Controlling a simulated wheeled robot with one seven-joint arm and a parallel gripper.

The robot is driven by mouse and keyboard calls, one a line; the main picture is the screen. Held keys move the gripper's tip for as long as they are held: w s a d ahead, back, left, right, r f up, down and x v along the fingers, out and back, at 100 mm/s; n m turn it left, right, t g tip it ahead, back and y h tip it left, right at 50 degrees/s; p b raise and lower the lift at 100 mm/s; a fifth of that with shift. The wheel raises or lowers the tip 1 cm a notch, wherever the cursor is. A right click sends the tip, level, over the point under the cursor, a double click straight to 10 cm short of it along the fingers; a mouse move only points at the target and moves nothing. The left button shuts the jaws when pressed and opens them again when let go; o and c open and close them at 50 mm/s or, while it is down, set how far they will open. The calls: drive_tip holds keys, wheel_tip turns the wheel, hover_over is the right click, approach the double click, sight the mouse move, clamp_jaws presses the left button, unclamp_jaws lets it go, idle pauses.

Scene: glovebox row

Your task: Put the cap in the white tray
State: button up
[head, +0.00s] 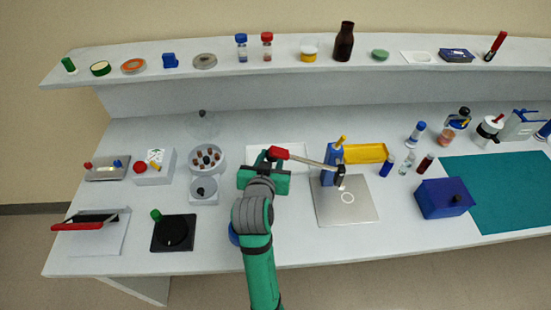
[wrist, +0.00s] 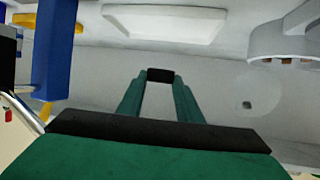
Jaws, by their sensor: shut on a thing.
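My gripper (head: 266,162) is over the bench, at the front left of the white tray (head: 300,149). In the wrist view my gripper (wrist: 160,85) is shut on a small black thing (wrist: 160,75) between its fingertips. I take this to be the cap; its shape is hard to make out. In the head view my gripper hides it. The white tray (wrist: 165,22) shows ahead of the fingertips in the wrist view. It looks empty where it shows, and the held thing is apart from it.
A blue stand (head: 328,165) with a red-ended lever (head: 279,153) reaches across in front of the white tray, close to my gripper. A yellow tray (head: 365,152) lies to the right. A round grey rack (head: 208,147) with several brown pieces stands to the left.

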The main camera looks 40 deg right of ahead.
drive_tip(key=w+d+f, duration=0.1)
drive_tip(key=f, duration=0.1)
drive_tip(key=w+d+f, duration=0.4)
drive_tip(key=f, duration=0.1)
drive_tip(key=shift+d, duration=0.25)
drive_tip(key=shift+f, duration=1.6)
drive_tip(key=shift+f, duration=0.15)
drive_tip(key=o, duration=1)
drive_tip(key=v, duration=1.2)
drive_tip(key=shift+w+r, duration=0.1)
drive_tip(key=shift+r, duration=0.15)
